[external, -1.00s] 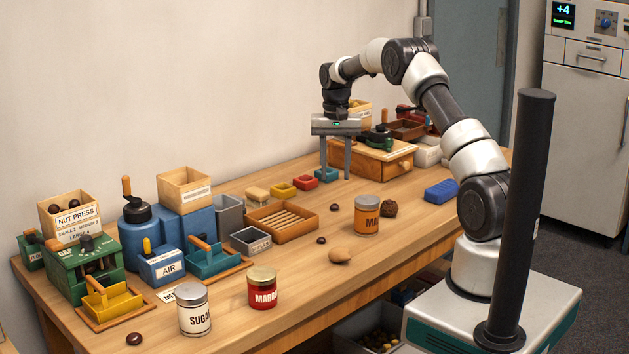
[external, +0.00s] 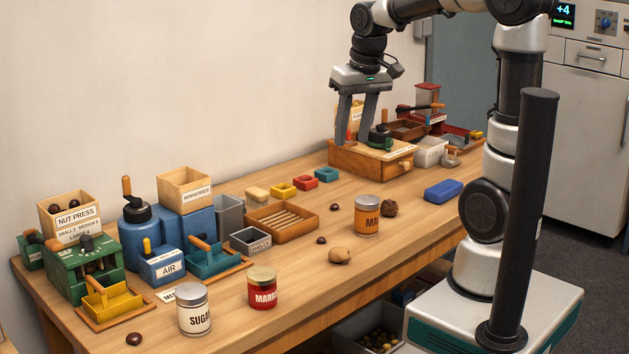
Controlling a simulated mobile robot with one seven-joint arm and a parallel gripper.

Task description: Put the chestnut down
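My gripper (external: 353,148) is over the wooden drawer box (external: 350,160) at the far part of the bench. Its two fingers point down and stand apart, and I see no chestnut between them. Small dark brown chestnuts lie loose on the bench: one (external: 335,207) left of the orange-brown jar, one (external: 321,240) nearer the front, and one (external: 134,339) at the near left. A larger, rough dark brown ball (external: 389,208) sits beside the jar. A pale brown nut (external: 340,257) lies near the front edge. More dark nuts show in the nut press hopper (external: 68,215).
The orange-brown jar (external: 367,217), red jar (external: 262,290) and sugar jar (external: 194,311) stand along the front. A slatted wooden tray (external: 312,224), small coloured trays (external: 327,174) and a blue block (external: 443,191) are on the bench.

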